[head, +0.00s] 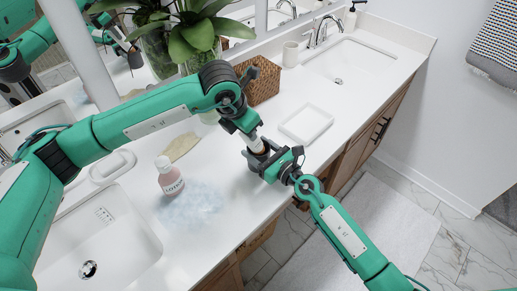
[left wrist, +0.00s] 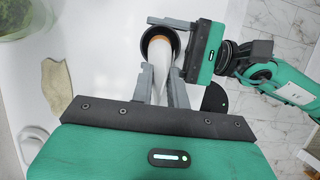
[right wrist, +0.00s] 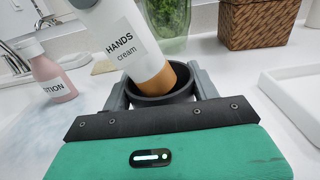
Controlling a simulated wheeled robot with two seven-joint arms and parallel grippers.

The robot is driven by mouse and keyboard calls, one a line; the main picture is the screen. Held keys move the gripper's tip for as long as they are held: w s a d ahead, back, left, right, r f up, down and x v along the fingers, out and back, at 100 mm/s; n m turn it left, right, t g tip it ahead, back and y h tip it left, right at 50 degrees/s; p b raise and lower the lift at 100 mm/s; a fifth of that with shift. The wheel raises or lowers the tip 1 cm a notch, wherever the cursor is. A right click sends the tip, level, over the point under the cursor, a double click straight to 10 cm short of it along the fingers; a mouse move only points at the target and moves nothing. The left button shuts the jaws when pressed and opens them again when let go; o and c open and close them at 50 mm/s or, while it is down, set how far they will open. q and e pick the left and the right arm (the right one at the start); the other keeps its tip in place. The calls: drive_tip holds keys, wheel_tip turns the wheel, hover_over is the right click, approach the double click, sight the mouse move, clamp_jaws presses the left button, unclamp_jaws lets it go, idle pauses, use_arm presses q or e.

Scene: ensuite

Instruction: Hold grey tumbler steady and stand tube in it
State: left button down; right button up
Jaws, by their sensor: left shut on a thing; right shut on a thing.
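The tube is a white hand cream tube (right wrist: 122,38) with an orange-brown cap, held cap down and tilted in the right wrist view. Its cap (right wrist: 155,80) is inside the mouth of the dark grey tumbler (right wrist: 150,99); whether it touches the bottom is hidden. My left gripper (left wrist: 163,72) is shut on the tube above the tumbler. The tube also shows in the head view (head: 255,143). My right gripper (right wrist: 160,88) is shut around the tumbler, one finger on each side. In the head view my right gripper (head: 262,160) mostly hides the tumbler.
A pink lotion bottle (head: 170,178) stands on the white counter near the left basin (head: 95,245). A white tray (head: 306,124) lies right of the grippers. A wicker basket (head: 262,84) and a plant (head: 190,35) stand behind. The counter's front edge is close to my right gripper.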

use_arm(q)
drive_tip(key=shift+f, duration=0.15)
drive_tip(key=c, duration=1.3)
unclamp_jaws()
drive_tip(key=v, duration=1.2)
use_arm(e)
drive_tip(key=o, duration=1.2)
